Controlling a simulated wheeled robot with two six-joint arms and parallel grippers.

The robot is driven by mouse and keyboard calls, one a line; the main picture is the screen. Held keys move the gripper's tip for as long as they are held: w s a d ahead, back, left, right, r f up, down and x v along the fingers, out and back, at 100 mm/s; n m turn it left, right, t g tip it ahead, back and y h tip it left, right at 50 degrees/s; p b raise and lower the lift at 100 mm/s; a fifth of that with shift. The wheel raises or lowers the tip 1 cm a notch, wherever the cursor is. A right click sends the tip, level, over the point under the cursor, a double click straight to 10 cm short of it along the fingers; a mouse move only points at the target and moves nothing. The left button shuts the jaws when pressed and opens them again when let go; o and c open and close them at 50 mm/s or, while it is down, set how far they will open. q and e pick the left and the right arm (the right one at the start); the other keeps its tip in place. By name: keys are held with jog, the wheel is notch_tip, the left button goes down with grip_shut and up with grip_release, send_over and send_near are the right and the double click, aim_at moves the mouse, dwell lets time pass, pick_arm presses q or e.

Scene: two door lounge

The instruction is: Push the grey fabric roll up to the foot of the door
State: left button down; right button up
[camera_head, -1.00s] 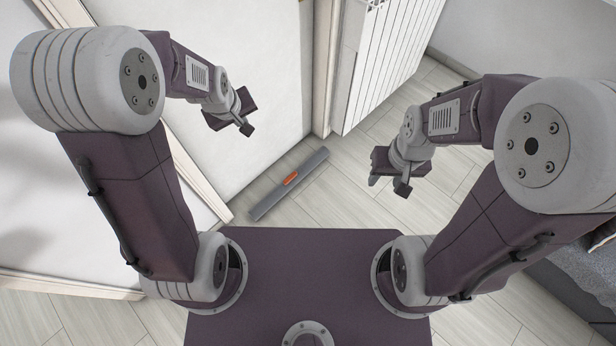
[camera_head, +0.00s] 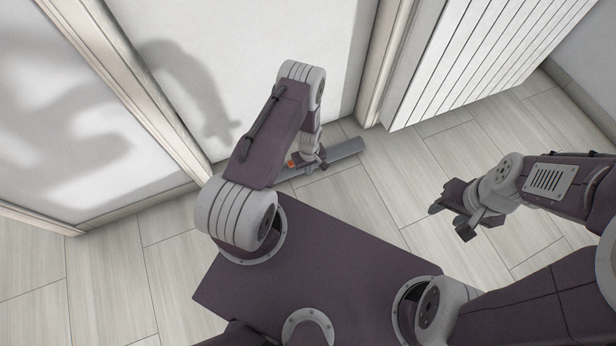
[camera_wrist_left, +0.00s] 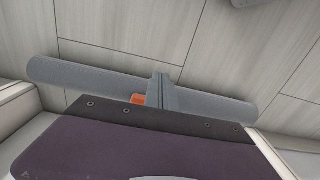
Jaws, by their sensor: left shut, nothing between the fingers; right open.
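The grey fabric roll (camera_head: 345,150) lies on the floor with an orange label (camera_head: 291,162), roughly parallel to the door's foot. The white door panel (camera_head: 250,60) stands behind it; a narrow floor strip shows between them at the roll's right end. My left arm hides the roll's left part. My left gripper (camera_head: 314,166) is shut and low at the roll, right of the label. In the left wrist view its fingers (camera_wrist_left: 162,95) cross the roll (camera_wrist_left: 90,78); I cannot tell whether they touch it. My right gripper (camera_head: 455,220) is open and empty above the floor.
A white ribbed radiator (camera_head: 475,60) stands at the right, beyond the door frame (camera_head: 385,70). Another frame post (camera_head: 150,85) stands at the left. The floor (camera_head: 390,200) between my right gripper and the roll is clear.

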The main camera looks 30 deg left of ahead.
pick_arm(q)
notch_tip(320, 180, down, 11)
jog(key=b, duration=0.7)
jog(key=shift+w+a+r, duration=0.1)
jog(key=shift+w, duration=0.05)
jog(key=shift+w+a+r+b, duration=0.15)
jog(key=shift+w+a+b, duration=0.3)
jog(key=shift+a+b, duration=0.1)
jog(key=shift+w+a+r+b, duration=0.15)
jog(key=shift+w+a+b, duration=0.25)
jog(key=shift+a, duration=0.15)
jog(key=shift+w+a+r, duration=0.2)
jog(key=shift+w+a, duration=0.1)
jog(key=shift+a, duration=0.1)
pick_arm(e)
notch_tip(320, 180, down, 9)
pick_arm(q)
jog(key=shift+r, duration=0.1)
